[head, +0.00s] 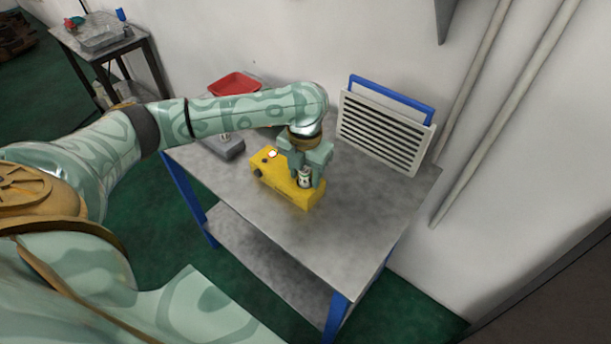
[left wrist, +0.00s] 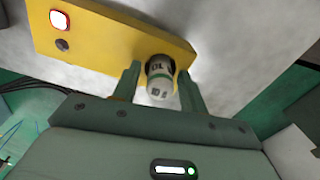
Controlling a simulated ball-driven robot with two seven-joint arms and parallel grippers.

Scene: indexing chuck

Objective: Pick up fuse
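The fuse (head: 305,178), a small white and dark green cylinder with dark lettering, stands in the end of a yellow box (head: 276,182) on the grey table. It also shows in the left wrist view (left wrist: 160,82), against the box's edge (left wrist: 105,35). My left gripper (head: 305,181) points down over that end of the box, its fingers on either side of the fuse. In the left wrist view the gripper (left wrist: 160,84) shows a narrow gap between each finger and the fuse, so it looks open around it. My right gripper is not in view.
The box has a lit red-rimmed button (head: 272,154). A white louvred panel (head: 383,130) with a blue frame stands behind, near the wall. A red tray (head: 235,84) and a grey block (head: 224,147) are at the back left. The table's right and front (head: 345,245) are clear.

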